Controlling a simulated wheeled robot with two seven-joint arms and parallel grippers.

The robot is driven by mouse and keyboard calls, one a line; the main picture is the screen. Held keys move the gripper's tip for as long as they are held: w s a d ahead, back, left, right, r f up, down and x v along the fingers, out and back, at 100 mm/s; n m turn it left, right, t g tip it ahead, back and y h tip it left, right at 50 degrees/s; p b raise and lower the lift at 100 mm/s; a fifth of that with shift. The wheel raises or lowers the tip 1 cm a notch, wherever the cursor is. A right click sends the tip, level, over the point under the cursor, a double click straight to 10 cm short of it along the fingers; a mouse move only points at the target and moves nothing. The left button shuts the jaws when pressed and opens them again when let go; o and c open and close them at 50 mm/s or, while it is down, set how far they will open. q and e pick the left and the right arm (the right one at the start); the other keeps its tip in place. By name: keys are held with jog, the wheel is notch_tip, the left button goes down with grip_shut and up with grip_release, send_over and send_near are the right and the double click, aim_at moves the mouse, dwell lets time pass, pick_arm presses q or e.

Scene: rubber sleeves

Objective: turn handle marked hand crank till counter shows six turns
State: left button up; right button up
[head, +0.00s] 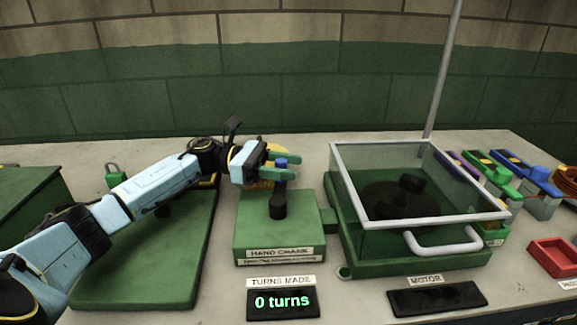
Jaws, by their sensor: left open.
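The hand crank is a green block (279,231) labelled "HAND CRANK", with a dark upright post (278,202) topped by a blue knob (281,163). Part of a yellow disc (277,151) shows behind my gripper. My left gripper (282,167) is open, its green fingers pointing right, at the blue knob; I cannot tell whether they touch it. The counter (283,303) in front, under a "TURNS MADE" label, reads "0 turns". My right gripper is not in view.
A clear-walled box (413,224) with a dark part inside and a white handle stands right of the crank, near a "MOTOR" label (427,280). Coloured blocks (510,172) and a red tray (553,257) lie farther right. A green board (150,260) lies left, under my arm.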

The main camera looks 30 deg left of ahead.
pick_arm(q)
jog(key=v, duration=1.2)
jog(key=shift+a+b, duration=0.35)
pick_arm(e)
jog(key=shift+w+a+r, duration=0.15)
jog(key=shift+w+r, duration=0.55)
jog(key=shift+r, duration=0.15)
pick_arm(q)
jog(key=shift+s+r, duration=0.1)
jog(key=shift+s, duration=0.05)
